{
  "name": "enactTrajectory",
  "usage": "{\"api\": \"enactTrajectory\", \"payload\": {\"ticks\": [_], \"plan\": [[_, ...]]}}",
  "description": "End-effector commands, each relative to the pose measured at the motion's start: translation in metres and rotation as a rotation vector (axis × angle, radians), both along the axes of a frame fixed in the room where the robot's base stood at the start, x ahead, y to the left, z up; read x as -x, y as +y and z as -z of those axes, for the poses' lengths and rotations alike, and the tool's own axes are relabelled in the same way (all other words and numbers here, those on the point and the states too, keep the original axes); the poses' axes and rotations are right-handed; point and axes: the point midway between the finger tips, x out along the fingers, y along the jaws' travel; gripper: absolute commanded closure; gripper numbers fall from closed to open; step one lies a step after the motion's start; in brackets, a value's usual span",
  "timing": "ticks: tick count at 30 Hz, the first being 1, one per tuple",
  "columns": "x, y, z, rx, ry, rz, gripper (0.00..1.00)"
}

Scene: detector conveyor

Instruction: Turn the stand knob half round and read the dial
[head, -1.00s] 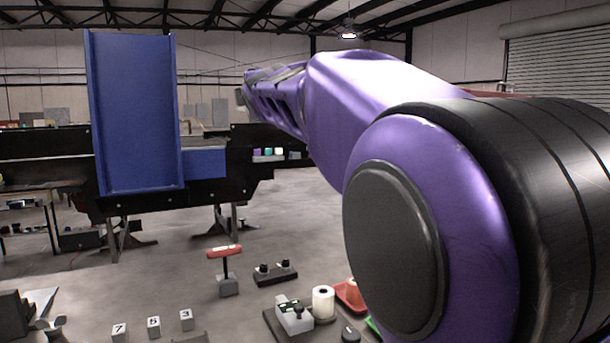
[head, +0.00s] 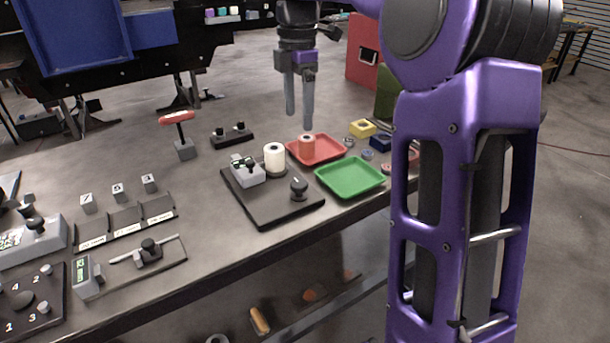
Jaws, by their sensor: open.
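A black base plate (head: 265,209) on the bench carries a small grey unit (head: 246,171) with a little display and a dark knob-like top. A white cylinder with a dark hole (head: 274,157) stands beside the unit. A round black knob (head: 299,187) sits at the plate's right front. I cannot tell which of these is the stand knob, and no dial reading is legible. My gripper (head: 299,119) points down with its two fingers apart and empty. It hangs behind the plate, near the red tray, touching nothing that I can see.
A red-handled T-shaped tool (head: 180,134) stands behind. Numbered blocks, a slider and panels fill the bench's left. A black two-knob box (head: 232,136) is behind.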

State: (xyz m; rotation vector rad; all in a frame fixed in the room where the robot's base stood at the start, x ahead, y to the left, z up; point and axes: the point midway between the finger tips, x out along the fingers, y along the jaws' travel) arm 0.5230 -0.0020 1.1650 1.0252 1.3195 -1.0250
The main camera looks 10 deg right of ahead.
Motion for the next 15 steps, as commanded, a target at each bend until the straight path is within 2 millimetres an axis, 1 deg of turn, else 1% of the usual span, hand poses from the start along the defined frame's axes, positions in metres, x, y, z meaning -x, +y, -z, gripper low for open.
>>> {"api": "enactTrajectory", "payload": {"ticks": [5, 15], "plan": [[0.001, 0.000, 0.032, 0.001, 0.003, 0.001, 0.20], [0.000, 0.000, 0.106, 0.000, 0.002, 0.002, 0.20]]}}
